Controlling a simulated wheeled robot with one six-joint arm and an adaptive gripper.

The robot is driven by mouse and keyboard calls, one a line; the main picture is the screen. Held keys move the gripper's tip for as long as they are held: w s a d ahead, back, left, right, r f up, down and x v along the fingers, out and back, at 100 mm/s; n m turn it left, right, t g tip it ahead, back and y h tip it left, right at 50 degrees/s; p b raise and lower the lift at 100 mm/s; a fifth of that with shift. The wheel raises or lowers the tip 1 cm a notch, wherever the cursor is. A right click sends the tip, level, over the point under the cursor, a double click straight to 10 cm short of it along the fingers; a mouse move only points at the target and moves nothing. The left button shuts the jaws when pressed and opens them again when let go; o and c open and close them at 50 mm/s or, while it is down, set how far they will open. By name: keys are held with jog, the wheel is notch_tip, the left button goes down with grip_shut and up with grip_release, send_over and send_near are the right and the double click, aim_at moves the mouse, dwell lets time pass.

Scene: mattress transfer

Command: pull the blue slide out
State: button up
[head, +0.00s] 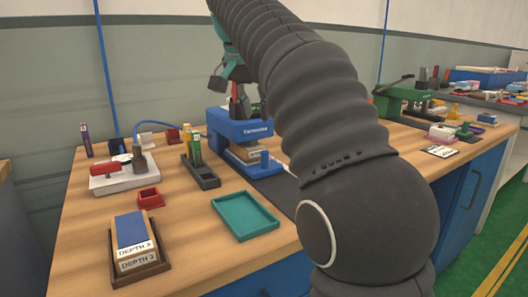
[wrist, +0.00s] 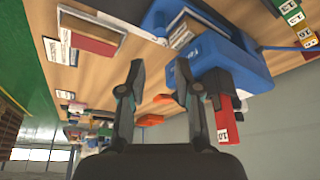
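The blue press (head: 240,130) stands on the wooden bench near the middle of the head view. Its blue slide (head: 264,160) shows at the front, low down, with an upright blue handle and a tan block behind it. In the wrist view the press (wrist: 222,58) appears tilted, with the slide's blue handle (wrist: 158,23) at the top. My gripper (wrist: 157,78) is open and empty, its two fingers apart below the press in that picture. In the head view my gripper (head: 232,82) is above and behind the press, partly hidden by my arm.
A teal tray (head: 245,215) lies in front of the press. A black rack (head: 205,178) with upright coloured cards stands to its left. A brown holder (head: 140,268) with labelled blocks sits at the front left. A green press (head: 395,95) stands at the right.

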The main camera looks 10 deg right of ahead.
aim_at(265, 152)
jog(key=b+x, duration=0.3)
jog(key=x, duration=1)
jog(key=shift+s, duration=0.1)
grip_shut()
